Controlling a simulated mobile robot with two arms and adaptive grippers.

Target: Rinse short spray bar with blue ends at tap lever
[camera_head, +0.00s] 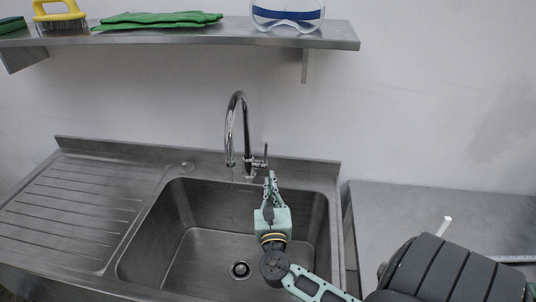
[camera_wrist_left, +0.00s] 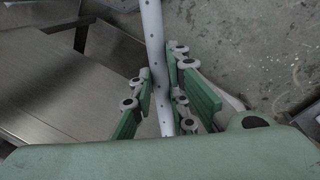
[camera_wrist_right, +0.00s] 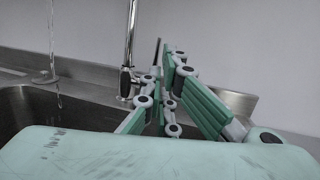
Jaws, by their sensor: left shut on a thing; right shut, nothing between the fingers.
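A pale spray bar (camera_wrist_left: 154,45) with a row of small holes runs between the fingers of my left gripper (camera_wrist_left: 160,95), which is shut on it. Its ends are out of the left wrist view, so their colour cannot be told. My left gripper does not show in the head view. My right gripper (camera_head: 270,180) is shut and empty, close to the tap lever (camera_head: 266,152); whether it touches cannot be told. The chrome tap (camera_head: 229,130) arches over the sink (camera_head: 180,235). In the right wrist view, a thin stream of water (camera_wrist_right: 55,92) falls from the spout.
A ribbed drainboard (camera_head: 75,205) lies left of the sink. A metal table (camera_head: 400,205) stands to the right. The shelf (camera_head: 190,37) above carries a yellow-handled brush (camera_head: 62,18), green gloves (camera_head: 160,19) and goggles (camera_head: 288,14). The sink basin looks empty around its drain (camera_head: 240,269).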

